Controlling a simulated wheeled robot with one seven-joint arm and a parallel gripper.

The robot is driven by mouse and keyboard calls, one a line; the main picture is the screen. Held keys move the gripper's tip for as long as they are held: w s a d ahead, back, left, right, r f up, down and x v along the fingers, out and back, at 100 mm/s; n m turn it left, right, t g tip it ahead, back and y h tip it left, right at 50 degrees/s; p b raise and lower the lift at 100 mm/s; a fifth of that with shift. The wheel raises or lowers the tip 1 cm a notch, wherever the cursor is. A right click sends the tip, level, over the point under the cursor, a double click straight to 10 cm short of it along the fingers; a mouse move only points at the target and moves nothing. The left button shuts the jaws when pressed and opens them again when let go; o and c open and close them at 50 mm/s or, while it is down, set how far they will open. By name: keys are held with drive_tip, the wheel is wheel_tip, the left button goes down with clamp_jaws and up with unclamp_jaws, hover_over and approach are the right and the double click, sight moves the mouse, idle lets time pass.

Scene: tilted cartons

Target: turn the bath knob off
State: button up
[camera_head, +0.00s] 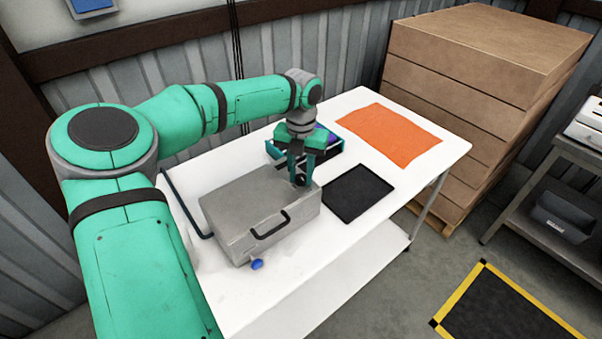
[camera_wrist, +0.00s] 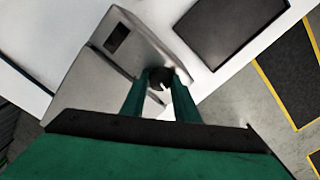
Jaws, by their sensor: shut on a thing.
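A grey metal box, the bath (camera_head: 245,205), stands on the white table with a dark handle on its front. It also shows in the wrist view (camera_wrist: 120,60). A dark round knob (camera_wrist: 159,73) sits at the box's right end, between my two green fingers. My gripper (camera_head: 301,180) points down at that end and is shut on the knob, its fingers on either side of it. The fingers hide most of the knob in the head view, and I cannot read its turn position.
A black mat (camera_head: 358,193) lies right of the bath, and an orange sheet (camera_head: 390,135) lies farther back. A dark tray (camera_head: 327,155) with blue and purple contents is behind the gripper. A small blue object (camera_head: 257,264) is by the bath's front. Stacked cartons (camera_head: 470,70) stand behind.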

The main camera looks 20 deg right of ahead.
sight(301, 177)
drive_tip(key=shift+n, duration=0.6)
drive_tip(key=o, duration=0.8)
wheel_tip(301, 177, up, 11)
drive_tip(key=shift+f, duration=0.1)
idle(0.5)
